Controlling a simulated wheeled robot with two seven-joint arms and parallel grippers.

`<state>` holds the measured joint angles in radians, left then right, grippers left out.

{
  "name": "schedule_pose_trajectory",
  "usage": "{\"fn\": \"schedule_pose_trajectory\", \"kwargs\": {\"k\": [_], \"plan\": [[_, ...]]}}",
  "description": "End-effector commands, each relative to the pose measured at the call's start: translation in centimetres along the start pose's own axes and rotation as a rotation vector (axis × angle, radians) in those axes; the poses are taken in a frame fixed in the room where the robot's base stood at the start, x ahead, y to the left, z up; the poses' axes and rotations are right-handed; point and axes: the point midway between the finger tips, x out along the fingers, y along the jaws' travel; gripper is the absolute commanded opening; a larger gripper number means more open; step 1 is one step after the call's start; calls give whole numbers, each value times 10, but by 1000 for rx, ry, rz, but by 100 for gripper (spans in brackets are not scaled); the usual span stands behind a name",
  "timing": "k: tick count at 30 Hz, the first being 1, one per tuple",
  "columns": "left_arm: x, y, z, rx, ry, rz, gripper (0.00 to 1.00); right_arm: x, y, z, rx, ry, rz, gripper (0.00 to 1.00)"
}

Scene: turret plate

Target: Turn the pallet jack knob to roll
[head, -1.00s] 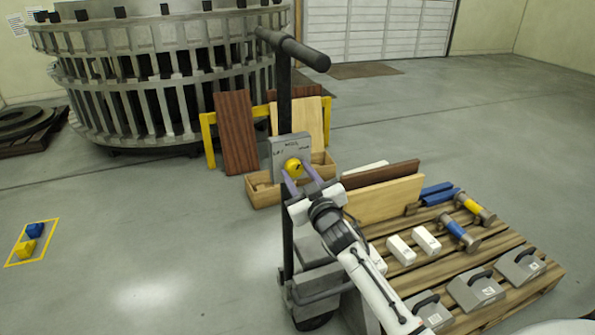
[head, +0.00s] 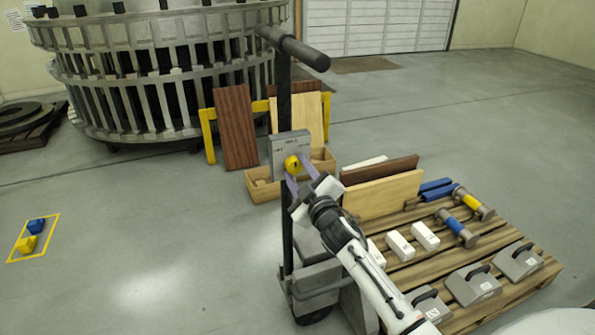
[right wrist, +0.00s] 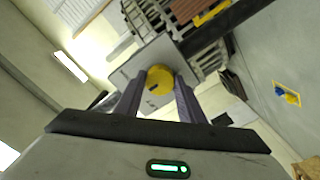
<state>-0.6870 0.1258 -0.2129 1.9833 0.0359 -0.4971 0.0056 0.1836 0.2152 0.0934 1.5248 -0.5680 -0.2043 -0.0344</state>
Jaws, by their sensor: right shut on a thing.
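The yellow knob (head: 292,164) sits on the grey control plate (head: 290,143) on the pallet jack's upright column. My right gripper (head: 294,171) is shut on the knob, with a finger on each side of it. In the right wrist view the knob (right wrist: 159,77) lies between the two fingertips, and a dark mark shows on its face. The plate has small lettering on it, too small to read. The jack's dark handle bar (head: 293,47) is above the plate. My left gripper is not in view.
A wooden pallet (head: 520,294) at the right carries boards, white blocks, blue and yellow cylinders and grey handled weights. A wooden box (head: 264,190) with boards stands behind the jack. A large grey slatted ring structure (head: 130,105) is at the back left.

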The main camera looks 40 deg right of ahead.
Motion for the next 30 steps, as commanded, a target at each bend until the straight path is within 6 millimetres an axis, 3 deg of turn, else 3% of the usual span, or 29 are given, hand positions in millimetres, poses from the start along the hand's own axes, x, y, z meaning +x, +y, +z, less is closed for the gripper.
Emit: {"fn": "schedule_pose_trajectory", "kwargs": {"k": [9,10,13,23,30], "plan": [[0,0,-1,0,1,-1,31,0,0,0,-1,-1,0,13],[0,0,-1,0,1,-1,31,0,0,0,0,-1,-1,40],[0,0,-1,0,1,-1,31,0,0,0,0,-1,-1,54],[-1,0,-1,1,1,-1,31,-3,-1,0,1,-1,-1,54],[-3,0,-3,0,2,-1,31,-41,-1,1,2,-2,-3,54]]}}
